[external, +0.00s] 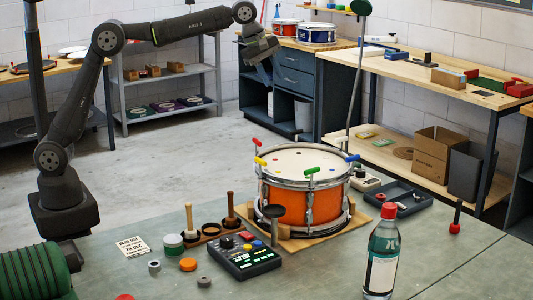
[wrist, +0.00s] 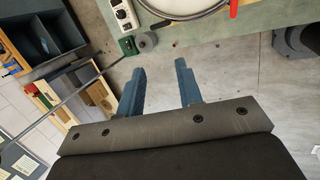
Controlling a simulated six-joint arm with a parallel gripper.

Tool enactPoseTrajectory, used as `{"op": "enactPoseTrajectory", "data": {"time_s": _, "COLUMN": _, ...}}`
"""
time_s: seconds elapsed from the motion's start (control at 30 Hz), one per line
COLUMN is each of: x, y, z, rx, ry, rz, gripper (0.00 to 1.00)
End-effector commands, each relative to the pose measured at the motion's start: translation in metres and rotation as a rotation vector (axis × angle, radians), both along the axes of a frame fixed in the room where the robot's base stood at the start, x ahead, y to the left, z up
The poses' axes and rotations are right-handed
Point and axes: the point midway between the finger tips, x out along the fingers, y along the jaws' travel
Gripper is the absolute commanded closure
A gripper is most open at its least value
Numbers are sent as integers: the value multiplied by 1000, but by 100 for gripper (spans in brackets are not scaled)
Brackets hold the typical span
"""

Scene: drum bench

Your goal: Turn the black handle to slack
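An orange snare drum (external: 283,200) with a white head stands on a wooden board on the bench. Coloured handles sit around its rim: red (external: 255,142), yellow (external: 261,161), green (external: 312,171) and blue (external: 353,158). A dark round-topped piece on a stem (external: 274,212) stands at the drum's front; I cannot tell whether it is the black handle. My gripper (external: 268,58) is raised well above and behind the drum, apart from it.
A red-capped bottle (external: 382,250) stands at front right. A dark tray (external: 398,198) lies behind right. A lamp pole (external: 356,80) rises behind the drum.

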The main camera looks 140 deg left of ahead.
Motion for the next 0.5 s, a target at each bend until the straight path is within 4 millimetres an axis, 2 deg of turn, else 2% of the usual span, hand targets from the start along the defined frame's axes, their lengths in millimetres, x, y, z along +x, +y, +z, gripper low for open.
{"op": "enactPoseTrajectory", "data": {"time_s": 0.17, "x": -5, "y": -2, "z": -19, "rx": 88, "ry": 212, "rz": -262, "gripper": 67}}
{"op": "enactPoseTrajectory", "data": {"time_s": 0.5, "x": -17, "y": -9, "z": -54, "rx": 208, "ry": 793, "rz": -983, "gripper": 67}}
